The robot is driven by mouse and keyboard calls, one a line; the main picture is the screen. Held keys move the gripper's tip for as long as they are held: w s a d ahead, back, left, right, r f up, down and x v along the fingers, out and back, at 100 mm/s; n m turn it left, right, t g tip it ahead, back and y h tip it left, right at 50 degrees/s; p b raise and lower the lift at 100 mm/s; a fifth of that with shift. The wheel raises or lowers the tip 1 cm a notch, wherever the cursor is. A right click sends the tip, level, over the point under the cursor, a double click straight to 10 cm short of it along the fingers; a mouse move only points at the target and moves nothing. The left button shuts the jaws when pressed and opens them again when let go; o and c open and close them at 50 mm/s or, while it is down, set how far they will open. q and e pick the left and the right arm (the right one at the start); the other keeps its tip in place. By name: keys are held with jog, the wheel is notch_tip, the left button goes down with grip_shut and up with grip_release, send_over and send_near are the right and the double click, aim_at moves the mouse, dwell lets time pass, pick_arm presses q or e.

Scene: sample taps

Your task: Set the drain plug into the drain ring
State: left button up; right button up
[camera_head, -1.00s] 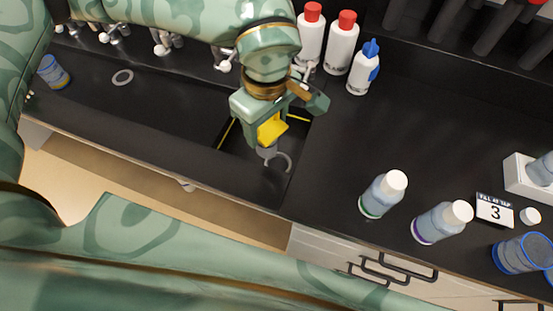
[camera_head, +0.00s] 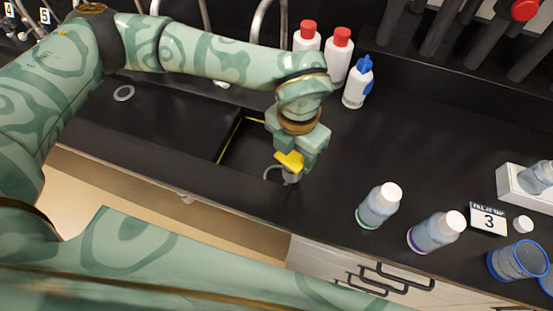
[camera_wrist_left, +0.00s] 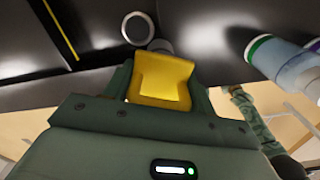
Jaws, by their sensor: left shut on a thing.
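My left gripper (camera_head: 290,160) is shut on the drain plug, which has a yellow grip (camera_head: 289,161) and a grey lower body (camera_head: 291,178). The drain ring (camera_head: 267,174), a pale grey ring, lies on the dark surface just left of the plug body and is partly covered by it. In the left wrist view the yellow grip (camera_wrist_left: 160,80) sits between the fingers (camera_wrist_left: 160,85). The ring (camera_wrist_left: 138,27) shows whole beyond it, with the grey body (camera_wrist_left: 160,45) slightly to its right. The plug is beside the ring's centre; its height is unclear. My right gripper does not show.
Another pale ring (camera_head: 123,93) lies at the far left. A dark recess with yellow edge lines (camera_head: 230,140) is left of the gripper. Red-capped bottles (camera_head: 338,58) and a blue-topped bottle (camera_head: 357,85) stand behind. White-capped bottles (camera_head: 378,206) (camera_head: 436,232) stand at the right.

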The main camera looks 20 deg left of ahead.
pick_arm(q)
jog(key=w+a+f, duration=0.1)
jog(key=f, duration=0.2)
jog(key=a+f, duration=0.2)
jog(key=f, duration=0.1)
jog(key=w+a+f+b, duration=0.1)
jog(key=f, duration=0.2)
jog(key=shift+w+a, duration=0.25)
jog(key=shift+w, duration=0.15)
jog(key=shift+f, duration=0.15)
jog(key=shift+f, duration=0.15)
jog(key=o, duration=1.4)
jog(key=shift+f, duration=0.1)
jog(key=shift+c, duration=0.2)
